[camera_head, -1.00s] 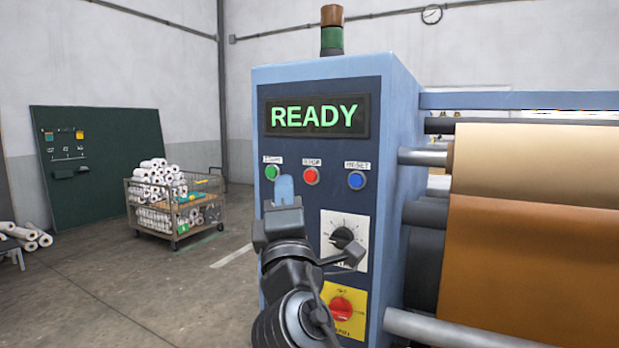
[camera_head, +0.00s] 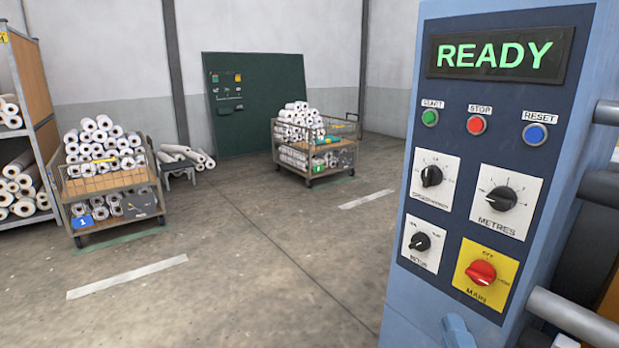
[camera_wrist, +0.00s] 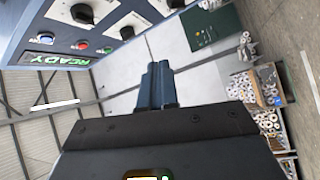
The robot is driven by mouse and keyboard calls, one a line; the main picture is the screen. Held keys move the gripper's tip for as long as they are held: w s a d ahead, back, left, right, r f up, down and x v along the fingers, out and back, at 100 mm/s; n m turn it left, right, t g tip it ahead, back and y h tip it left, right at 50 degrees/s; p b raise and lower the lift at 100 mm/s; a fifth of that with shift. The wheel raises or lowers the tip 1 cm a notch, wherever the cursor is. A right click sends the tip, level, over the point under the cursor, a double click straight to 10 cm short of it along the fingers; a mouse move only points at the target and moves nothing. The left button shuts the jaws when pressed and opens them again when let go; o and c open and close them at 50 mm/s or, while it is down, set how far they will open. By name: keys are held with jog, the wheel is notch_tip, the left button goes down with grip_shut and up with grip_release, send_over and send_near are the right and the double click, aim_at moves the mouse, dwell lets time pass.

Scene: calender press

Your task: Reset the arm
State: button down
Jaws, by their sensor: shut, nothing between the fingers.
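My gripper shows in the wrist view (camera_wrist: 156,72) with its two blue fingers together and nothing between them. In the head view only a small blue piece, probably a fingertip (camera_head: 458,331), shows at the bottom edge, in front of the lower part of the press cabinet (camera_head: 400,310). The rest of my arm is out of the head view.
The display (camera_head: 500,54) reads READY above green, red and blue buttons, with knobs and a red main switch (camera_head: 481,272) below. Rollers (camera_head: 575,318) jut out at right. Loaded carts (camera_head: 105,183) and (camera_head: 318,155) stand at left and back. The floor between is clear.

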jog(key=s+f+m+g+y, duration=0.15)
jog(key=s+f+m, duration=0.25)
jog(key=s, duration=0.9)
jog(key=s+f+m+g+y, duration=0.15)
jog(key=s+f+m, duration=0.3)
jog(key=s, duration=0.85)
jog(key=s+d+r+m+g+h, duration=0.1)
jog(key=s+m, duration=0.3)
jog(key=s, duration=0.5)
jog(key=shift+d+r+g+h, duration=0.3)
jog(key=shift+d+r+g, duration=0.2)
jog(key=shift+r, duration=0.1)
jog(key=c, duration=1.8)
grip_release()
jog(key=shift+m, duration=0.25)
